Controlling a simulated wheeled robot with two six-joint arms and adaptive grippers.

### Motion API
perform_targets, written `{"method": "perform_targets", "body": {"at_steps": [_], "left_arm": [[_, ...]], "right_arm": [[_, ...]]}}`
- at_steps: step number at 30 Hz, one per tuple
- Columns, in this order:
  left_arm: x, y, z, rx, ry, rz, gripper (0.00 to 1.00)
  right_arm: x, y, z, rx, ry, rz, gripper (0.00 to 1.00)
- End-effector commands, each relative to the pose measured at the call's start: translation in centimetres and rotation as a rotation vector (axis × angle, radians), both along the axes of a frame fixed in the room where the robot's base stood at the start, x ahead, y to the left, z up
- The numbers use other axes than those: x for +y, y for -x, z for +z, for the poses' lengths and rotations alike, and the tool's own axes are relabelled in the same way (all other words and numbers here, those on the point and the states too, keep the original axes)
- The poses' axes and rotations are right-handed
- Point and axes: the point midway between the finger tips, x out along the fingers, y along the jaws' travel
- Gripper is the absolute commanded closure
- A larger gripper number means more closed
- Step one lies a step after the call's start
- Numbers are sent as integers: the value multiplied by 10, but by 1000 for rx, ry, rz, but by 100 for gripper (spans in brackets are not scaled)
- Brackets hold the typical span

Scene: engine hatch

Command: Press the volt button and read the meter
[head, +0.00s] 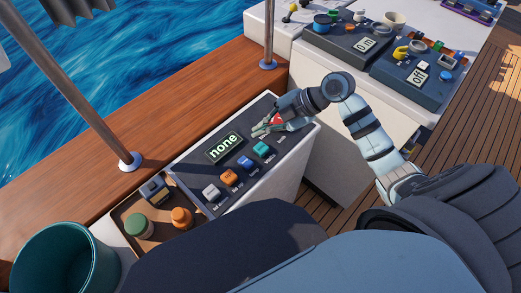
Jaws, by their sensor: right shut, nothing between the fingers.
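The meter panel (205,172) is a dark sloped face on a white box, with a screen (223,147) that reads "none". Below the screen is a row of buttons: a grey one (211,192), an orange one (228,177), a blue one (245,163) and a teal one (261,149). Their labels are too small to read, so I cannot tell which is volt. My right gripper (259,131) is shut and empty over the panel's upper right end, beyond the teal button. It hides that part of the panel; I cannot tell if it touches. My left gripper is out of view.
A wooden tray (122,214) with a green-topped jar (139,226), an orange jar (181,217) and a small dark block (153,190) lies left of the panel. A teal bucket (66,262) stands lower left. Metal posts (92,88) rise from the wooden rail.

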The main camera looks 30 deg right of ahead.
Motion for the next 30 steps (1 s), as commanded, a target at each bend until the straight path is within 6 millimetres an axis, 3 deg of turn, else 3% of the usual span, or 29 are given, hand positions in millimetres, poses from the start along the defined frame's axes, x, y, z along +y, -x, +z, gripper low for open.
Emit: {"method": "perform_targets", "body": {"at_steps": [1,6,12,30], "left_arm": [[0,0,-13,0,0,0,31],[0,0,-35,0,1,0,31],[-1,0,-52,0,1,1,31],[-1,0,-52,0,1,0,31]], "right_arm": [[0,0,-14,1,0,-1,100],[0,0,-40,1,1,-1,100],[0,0,-61,1,1,-1,100],[0,0,-62,1,0,-1,100]]}}
